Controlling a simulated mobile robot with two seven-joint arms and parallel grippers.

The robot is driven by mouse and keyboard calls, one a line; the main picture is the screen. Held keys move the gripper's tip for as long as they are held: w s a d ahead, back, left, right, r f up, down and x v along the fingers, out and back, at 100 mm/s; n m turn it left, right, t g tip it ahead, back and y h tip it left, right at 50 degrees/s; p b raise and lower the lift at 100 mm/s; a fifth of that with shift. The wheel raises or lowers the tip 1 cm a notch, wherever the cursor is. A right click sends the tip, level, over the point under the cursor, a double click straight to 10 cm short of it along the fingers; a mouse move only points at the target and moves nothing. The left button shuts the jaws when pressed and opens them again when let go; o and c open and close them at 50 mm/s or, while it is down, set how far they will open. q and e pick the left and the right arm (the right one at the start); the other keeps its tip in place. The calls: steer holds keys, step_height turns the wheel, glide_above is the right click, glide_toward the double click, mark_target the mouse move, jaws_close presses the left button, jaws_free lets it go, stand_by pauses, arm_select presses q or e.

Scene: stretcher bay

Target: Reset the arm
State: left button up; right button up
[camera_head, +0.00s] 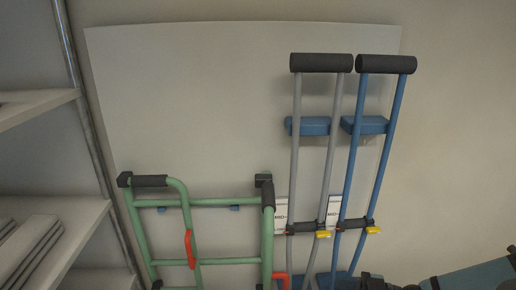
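Neither of my grippers shows in the head view, and no part of my arms can be made out with certainty. The view faces a pale wall panel (215,100) with mobility aids in front of it. I cannot tell from this view how either arm is posed or whether either gripper holds anything.
A grey crutch (295,160) and a blue crutch (352,160) stand upright at blue wall brackets (315,126). A green walking frame (267,235) stands left of them. White shelves (75,225) line the left edge. A blue object with dark fittings (475,278) is cut off bottom right.

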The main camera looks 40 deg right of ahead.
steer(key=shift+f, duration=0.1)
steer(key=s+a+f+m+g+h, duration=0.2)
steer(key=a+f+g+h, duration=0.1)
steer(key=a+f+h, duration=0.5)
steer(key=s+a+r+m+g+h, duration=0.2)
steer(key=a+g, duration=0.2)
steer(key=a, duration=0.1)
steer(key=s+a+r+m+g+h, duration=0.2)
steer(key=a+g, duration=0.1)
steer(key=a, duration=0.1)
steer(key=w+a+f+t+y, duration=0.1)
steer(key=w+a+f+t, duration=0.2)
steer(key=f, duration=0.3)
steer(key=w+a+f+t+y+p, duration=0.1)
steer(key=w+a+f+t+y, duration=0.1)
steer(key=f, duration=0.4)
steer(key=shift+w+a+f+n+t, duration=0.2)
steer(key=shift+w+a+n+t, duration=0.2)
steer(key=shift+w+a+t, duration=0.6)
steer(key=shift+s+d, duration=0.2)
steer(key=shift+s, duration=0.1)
